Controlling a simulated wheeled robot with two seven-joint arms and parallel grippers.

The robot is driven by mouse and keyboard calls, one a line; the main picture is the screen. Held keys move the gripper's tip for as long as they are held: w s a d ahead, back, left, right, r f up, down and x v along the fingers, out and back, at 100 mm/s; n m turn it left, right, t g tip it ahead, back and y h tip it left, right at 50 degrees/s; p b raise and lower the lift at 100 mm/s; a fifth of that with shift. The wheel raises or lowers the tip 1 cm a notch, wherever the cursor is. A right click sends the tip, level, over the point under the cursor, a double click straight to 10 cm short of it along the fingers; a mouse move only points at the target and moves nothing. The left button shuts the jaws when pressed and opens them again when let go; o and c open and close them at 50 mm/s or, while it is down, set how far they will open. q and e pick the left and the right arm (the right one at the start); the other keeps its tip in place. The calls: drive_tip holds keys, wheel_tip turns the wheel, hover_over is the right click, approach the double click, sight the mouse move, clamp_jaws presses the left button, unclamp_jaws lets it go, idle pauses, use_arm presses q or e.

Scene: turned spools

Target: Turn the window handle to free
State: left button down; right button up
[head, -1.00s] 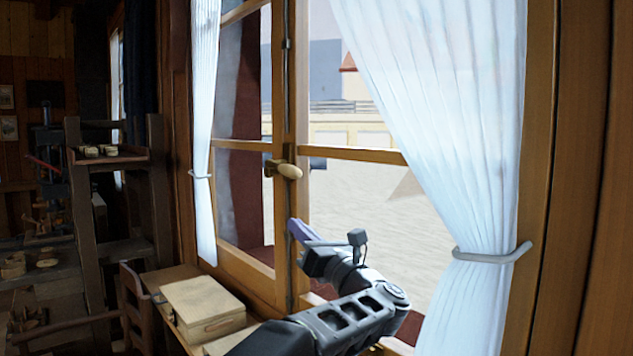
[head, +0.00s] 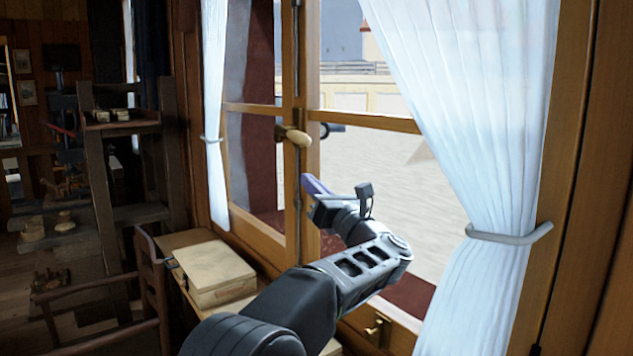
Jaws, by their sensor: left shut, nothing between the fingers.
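The window handle (head: 299,137) is a pale oval knob on a brass plate, on the middle upright of the wooden window (head: 308,215). It lies roughly level, its knob end pointing right and slightly down. My left gripper (head: 311,184) is in front of the window, just below the handle in the picture, with a visible gap between them. It is shut and empty, and its fingers point up and left. My wrist partly covers the lower window. My right gripper is not in view.
A white curtain (head: 485,150) tied back hangs at right, and another curtain (head: 215,110) at left. A wooden box (head: 213,272) sits on a bench below the window. A chair (head: 150,290) stands left of it. A small brass fitting (head: 376,328) shows on the lower frame.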

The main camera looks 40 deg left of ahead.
sight(300, 134)
use_arm(q)
drive_tip(key=w+a+r+p, duration=0.2)
drive_tip(key=a+r+p, duration=0.3)
drive_tip(key=r, duration=0.1)
drive_tip(key=shift+w, duration=0.3)
drive_tip(key=shift+a, duration=0.1)
